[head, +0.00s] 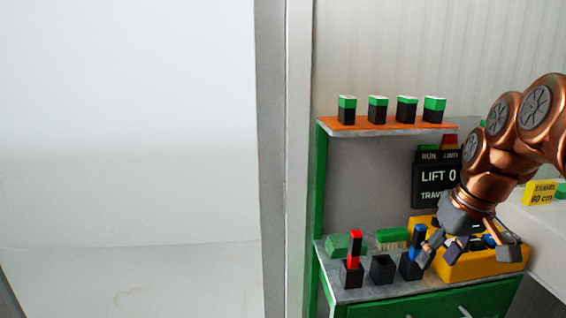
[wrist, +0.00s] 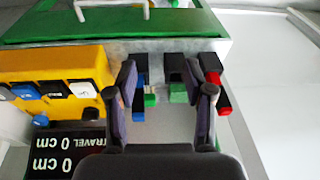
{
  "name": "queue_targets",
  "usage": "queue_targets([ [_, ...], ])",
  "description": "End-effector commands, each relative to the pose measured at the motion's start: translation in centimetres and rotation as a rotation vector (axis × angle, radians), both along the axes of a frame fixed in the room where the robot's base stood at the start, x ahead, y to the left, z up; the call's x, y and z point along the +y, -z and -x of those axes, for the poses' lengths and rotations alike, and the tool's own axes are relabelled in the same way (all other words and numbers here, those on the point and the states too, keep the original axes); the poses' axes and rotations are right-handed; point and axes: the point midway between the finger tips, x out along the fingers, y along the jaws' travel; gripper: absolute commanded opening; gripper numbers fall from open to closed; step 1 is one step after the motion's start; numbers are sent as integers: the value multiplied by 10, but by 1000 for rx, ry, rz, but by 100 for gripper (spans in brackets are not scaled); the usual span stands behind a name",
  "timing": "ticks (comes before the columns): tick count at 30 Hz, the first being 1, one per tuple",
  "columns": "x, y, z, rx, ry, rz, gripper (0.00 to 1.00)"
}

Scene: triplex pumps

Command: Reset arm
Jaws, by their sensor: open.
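My gripper (head: 468,254) hangs at the right of the head view, above and in front of the yellow box (head: 453,272), fingers pointing down. In the wrist view my gripper (wrist: 165,92) has its two dark fingers spread apart, with nothing held between them. Beyond the fingers, the wrist view shows the blue piece (wrist: 139,102) and the red piece (wrist: 222,101) on the bench. My copper arm comes in from the right edge of the head view and partly covers the yellow box and display.
A grey bench (head: 345,289) bears the red piece (head: 354,249) and blue piece (head: 417,239) in black holders, an empty-looking black holder (head: 383,269) and a green brush (head: 392,238). Several green-topped black blocks stand on the orange shelf (head: 360,124). A display (head: 431,182) reads "LIFT 0".

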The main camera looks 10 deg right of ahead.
Motion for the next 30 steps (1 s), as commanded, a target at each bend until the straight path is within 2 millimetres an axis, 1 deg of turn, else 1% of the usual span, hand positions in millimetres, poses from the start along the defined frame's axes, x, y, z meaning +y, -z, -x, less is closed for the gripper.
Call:
queue_targets([
  [1,20,11,6,30,-16,-4,52],
  [3,44,27,16,73,-26,-7,52],
  [5,62,39,26,102,-32,-7,52],
  [6,74,48,34,126,-34,-7,52],
  [8,90,61,45,157,-37,-5,52],
  [9,101,71,55,181,-37,-3,52],
  [11,114,83,69,212,-37,3,52],
  [12,123,92,81,236,-35,6,52],
  [14,134,105,96,269,-31,14,52],
  [15,140,114,108,291,-28,20,52],
  [18,151,131,132,330,-14,35,52],
  [21,158,144,151,364,-4,46,52],
  [24,163,155,169,394,7,57,52],
  [30,167,172,197,433,28,79,52],
])
